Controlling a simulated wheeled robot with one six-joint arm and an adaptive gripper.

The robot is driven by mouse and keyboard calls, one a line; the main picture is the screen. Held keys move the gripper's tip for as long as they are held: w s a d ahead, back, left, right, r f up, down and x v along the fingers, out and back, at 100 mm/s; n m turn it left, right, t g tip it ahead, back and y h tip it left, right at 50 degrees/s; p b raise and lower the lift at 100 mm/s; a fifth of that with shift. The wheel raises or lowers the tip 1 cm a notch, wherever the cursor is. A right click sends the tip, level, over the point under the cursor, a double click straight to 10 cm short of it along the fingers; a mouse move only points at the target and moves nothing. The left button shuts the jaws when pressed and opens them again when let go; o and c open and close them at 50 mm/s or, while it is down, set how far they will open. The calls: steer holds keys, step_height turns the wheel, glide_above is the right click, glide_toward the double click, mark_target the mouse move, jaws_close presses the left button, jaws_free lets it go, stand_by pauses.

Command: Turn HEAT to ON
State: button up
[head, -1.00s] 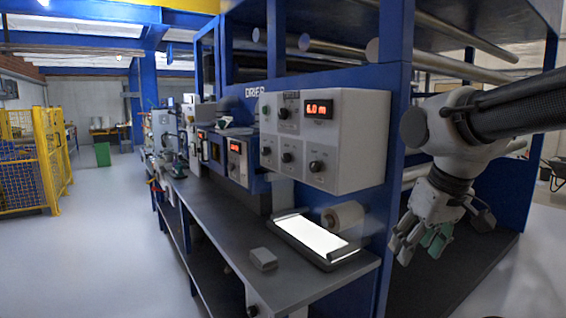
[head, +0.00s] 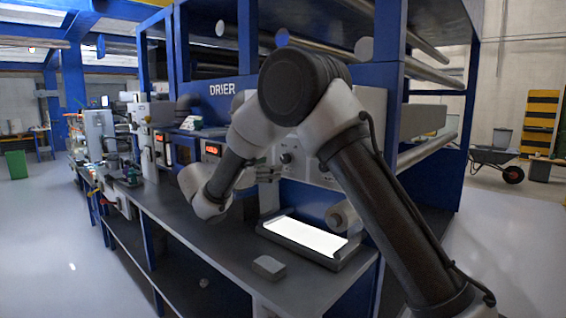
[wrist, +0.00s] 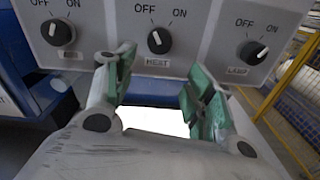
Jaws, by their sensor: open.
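The HEAT knob (wrist: 159,40) is a round black knob on a pale panel, above its HEAT label in the wrist view. OFF is printed at its upper left and ON at its upper right. Its white mark points up and left, toward OFF. My gripper (wrist: 162,80) is open, its two green-padded fingers spread below and to either side of the knob, with nothing between them. I cannot tell whether a finger touches the panel. In the head view my gripper (head: 268,173) is in front of the control box, and my arm hides much of the box.
In the wrist view, the LAMP knob (wrist: 253,52) is to the right and another knob (wrist: 58,32) to the left. Below the box, a bright lit plate (head: 305,236) and a small grey block (head: 268,267) sit on the dark bench (head: 215,250).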

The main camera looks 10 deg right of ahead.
mark_target(283, 161)
steer(key=shift+w+r+x, duration=0.1)
steer(key=shift+r+x, duration=0.15)
steer(key=shift+x, duration=1)
steer(key=shift+w+r+x, duration=0.1)
steer(key=shift+r+x, duration=0.15)
steer(key=shift+x, duration=1)
steer(key=shift+r+x, duration=0.25)
steer(key=shift+x, duration=1)
steer(key=shift+c, duration=0.3)
steer(key=c, duration=0.9)
